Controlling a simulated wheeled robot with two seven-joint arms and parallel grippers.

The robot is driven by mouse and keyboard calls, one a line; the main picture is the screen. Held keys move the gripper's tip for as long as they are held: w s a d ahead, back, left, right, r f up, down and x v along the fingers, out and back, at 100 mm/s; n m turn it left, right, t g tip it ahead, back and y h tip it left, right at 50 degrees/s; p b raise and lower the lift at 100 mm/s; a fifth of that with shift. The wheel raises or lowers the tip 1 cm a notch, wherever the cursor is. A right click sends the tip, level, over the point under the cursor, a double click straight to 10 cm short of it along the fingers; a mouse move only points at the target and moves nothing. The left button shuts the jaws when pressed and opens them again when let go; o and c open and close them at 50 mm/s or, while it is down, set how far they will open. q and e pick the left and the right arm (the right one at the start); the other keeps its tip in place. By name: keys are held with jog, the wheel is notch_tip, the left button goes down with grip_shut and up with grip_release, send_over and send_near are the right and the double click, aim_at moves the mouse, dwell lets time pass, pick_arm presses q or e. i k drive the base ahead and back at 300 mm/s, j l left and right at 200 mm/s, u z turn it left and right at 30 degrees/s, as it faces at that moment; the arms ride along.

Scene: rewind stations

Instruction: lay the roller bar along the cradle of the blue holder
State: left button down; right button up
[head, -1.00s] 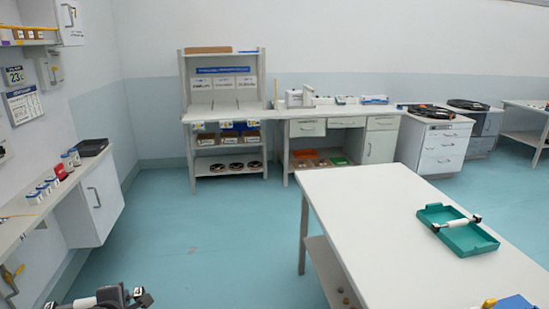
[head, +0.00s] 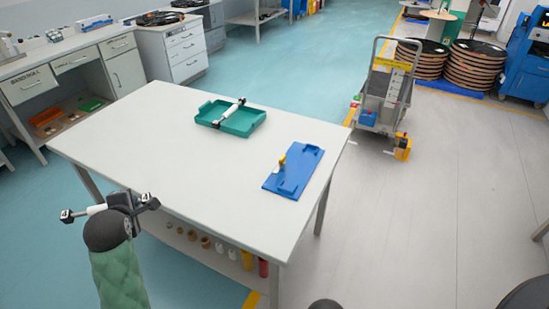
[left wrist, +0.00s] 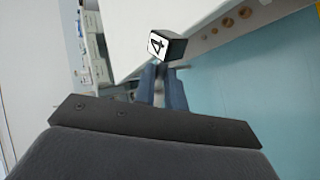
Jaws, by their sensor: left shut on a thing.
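My left gripper (head: 128,202) is shut on a roller bar (head: 96,209), a white rod with black end blocks, held in the air left of the white table's near edge. My right gripper is not in view.
A green tray (head: 250,128) with another roller bar (head: 231,111) across it stands on the white table (head: 150,130), behind and left of the holder. The tabletop's near left part is clear. Small parts sit on the shelf below. A grey cart (head: 385,95) stands beyond the table.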

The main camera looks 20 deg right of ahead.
aim_at(301, 168)
jog(key=i+j+z, duration=0.15)
jog(key=z, duration=0.3)
jog(key=j+z, duration=0.4)
jog(key=i+j+z, duration=0.15)
jog(key=j+z, duration=0.15)
jog(key=z, duration=0.15)
jog(key=j+z, duration=0.3)
jog(key=z, duration=0.15)
jog(key=j+z, duration=0.25)
jog(key=j, duration=0.1)
